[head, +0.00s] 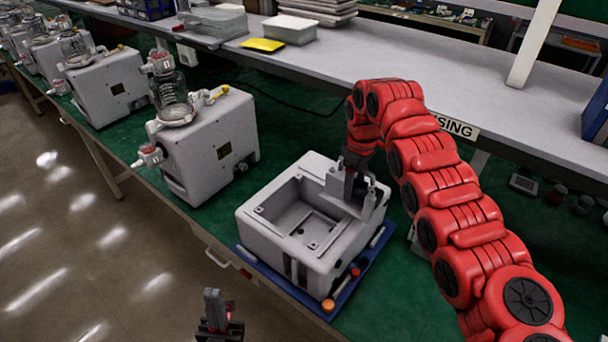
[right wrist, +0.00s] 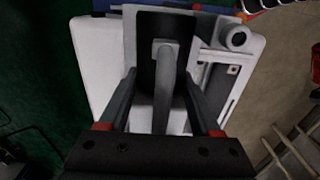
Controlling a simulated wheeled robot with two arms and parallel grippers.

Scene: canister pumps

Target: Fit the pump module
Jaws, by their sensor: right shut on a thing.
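The white open housing (head: 268,230) stands on a blue tray (head: 352,276) on the green bench, with its cavity facing up. My right gripper (head: 352,176) is over the housing's far right side, shut on the pump module (head: 368,206), a light grey bracket-like part. The module overlaps the housing's right rim; I cannot tell whether it is seated or just above. In the right wrist view the two fingers (right wrist: 163,100) lie on both sides of the module's grey handle (right wrist: 164,60), with the housing (right wrist: 90,55) beneath. My left gripper (head: 216,318) is low in the head view, away from the housing, its jaws unclear.
Assembled pump units (head: 205,140) stand in a row along the bench to the left. A raised grey shelf (head: 400,65) runs behind, with a yellow item (head: 263,44) and grey boxes (head: 290,28).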

